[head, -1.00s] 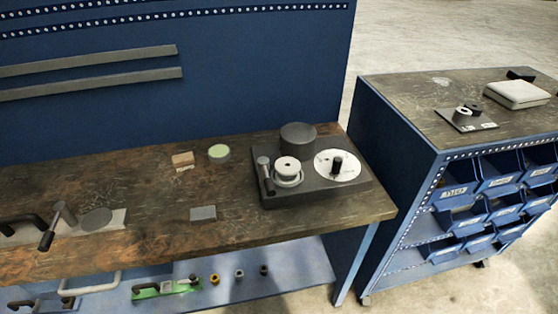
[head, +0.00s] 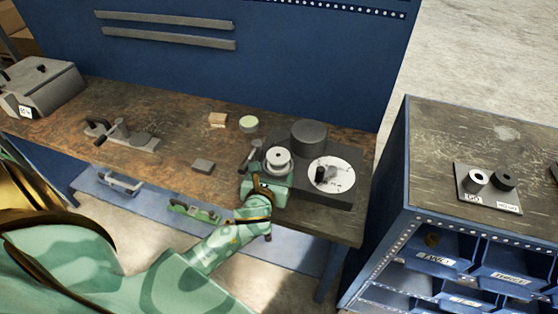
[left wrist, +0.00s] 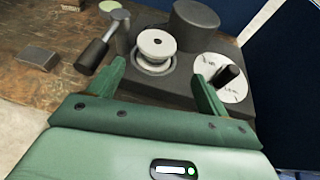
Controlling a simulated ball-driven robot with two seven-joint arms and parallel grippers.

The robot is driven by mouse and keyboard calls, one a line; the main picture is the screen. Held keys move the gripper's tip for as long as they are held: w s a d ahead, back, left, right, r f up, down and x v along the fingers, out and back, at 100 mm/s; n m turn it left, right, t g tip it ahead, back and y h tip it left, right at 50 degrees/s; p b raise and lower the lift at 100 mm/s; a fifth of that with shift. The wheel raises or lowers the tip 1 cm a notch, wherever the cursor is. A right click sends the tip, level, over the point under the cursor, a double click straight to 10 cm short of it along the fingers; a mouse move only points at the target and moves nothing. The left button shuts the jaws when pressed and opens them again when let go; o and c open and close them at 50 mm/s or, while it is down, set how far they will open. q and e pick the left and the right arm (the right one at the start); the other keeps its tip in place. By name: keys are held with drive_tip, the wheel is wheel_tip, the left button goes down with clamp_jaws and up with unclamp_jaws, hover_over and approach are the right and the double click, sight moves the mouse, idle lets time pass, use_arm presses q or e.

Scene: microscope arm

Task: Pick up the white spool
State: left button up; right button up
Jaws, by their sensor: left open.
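The white spool (head: 278,157) sits upright in a round seat on the dark base (head: 338,199) on the workbench. In the left wrist view the spool (left wrist: 157,42) stands just beyond my fingertips, roughly midway between them. My left gripper (head: 268,178) is open and empty at the near side of the spool. Its two green fingers also show in the left wrist view (left wrist: 158,75), spread apart and not touching the spool. My right gripper is not in view.
A dark lever (left wrist: 97,50) stands left of the spool. A dark drum (head: 309,138) rises behind, and a white dial (head: 326,166) with a black knob lies right. A grey block (head: 203,166) is on the bench. A blue cabinet (head: 383,220) stands right.

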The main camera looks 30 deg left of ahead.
sight(276, 162)
use_arm(q)
drive_tip(key=b+x, duration=0.1)
drive_tip(key=x, duration=0.4)
drive_tip(key=shift+a+f, duration=0.2)
drive_tip(key=shift+a, duration=0.05)
drive_tip(key=shift+w+a+f, duration=0.1)
drive_tip(key=shift+w+f, duration=0.1)
drive_tip(key=shift+w, duration=0.35)
drive_tip(key=b+x, duration=0.2)
drive_tip(key=x, duration=0.2)
drive_tip(key=shift+s+a+f, duration=0.1)
drive_tip(key=shift+s+a, duration=0.05)
drive_tip(key=shift+w+a+f, duration=0.1)
drive_tip(key=shift+w, duration=0.25)
drive_tip(key=shift+c, duration=1)
drive_tip(key=c, duration=0.6)
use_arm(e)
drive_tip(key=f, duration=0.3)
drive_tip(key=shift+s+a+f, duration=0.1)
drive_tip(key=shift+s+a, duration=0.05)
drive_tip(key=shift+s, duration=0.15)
